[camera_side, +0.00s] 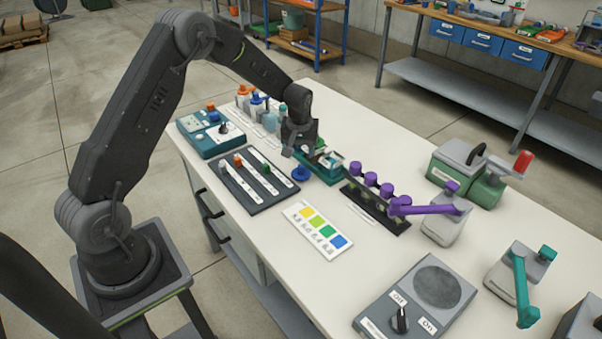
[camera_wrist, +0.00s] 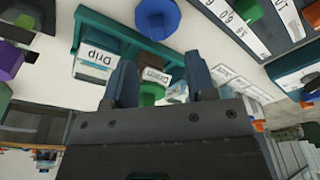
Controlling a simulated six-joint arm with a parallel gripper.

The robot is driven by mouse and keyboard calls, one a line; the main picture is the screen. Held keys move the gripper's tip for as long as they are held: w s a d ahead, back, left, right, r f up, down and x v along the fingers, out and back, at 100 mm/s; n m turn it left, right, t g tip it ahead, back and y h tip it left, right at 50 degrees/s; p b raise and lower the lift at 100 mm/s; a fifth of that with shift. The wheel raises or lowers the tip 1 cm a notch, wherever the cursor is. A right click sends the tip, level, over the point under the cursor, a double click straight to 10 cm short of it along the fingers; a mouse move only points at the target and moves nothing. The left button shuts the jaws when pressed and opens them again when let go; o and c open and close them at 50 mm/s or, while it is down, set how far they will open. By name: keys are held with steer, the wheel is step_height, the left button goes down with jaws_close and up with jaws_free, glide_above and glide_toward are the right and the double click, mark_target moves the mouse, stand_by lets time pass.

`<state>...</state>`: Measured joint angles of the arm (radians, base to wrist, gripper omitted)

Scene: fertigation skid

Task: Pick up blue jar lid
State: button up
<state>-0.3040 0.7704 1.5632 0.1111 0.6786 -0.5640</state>
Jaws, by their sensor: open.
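The blue jar lid (camera_side: 301,173) lies on the white table, just in front of the teal dip-and-drain station (camera_side: 329,176). My gripper (camera_side: 303,150) is behind the lid in the side view, over or beside the station. In the wrist view my gripper's two fingers (camera_wrist: 161,80) are apart with nothing held between them. The "Dip" and "Drain" labels of the station (camera_wrist: 96,60) show around the fingers.
A dark slider panel (camera_side: 258,181) lies left of the lid. A rack with purple caps (camera_side: 372,190) stands to the right. A colour card (camera_side: 318,229) lies nearer the front. Bottles with orange and blue caps (camera_side: 245,98) stand behind. Bare table shows at the right rear.

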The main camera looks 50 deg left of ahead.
mark_target(301, 166)
steer(key=shift+w+f, duration=0.1)
steer(key=shift+f, duration=2.9)
steer(key=shift+c, duration=0.2)
jaws_close()
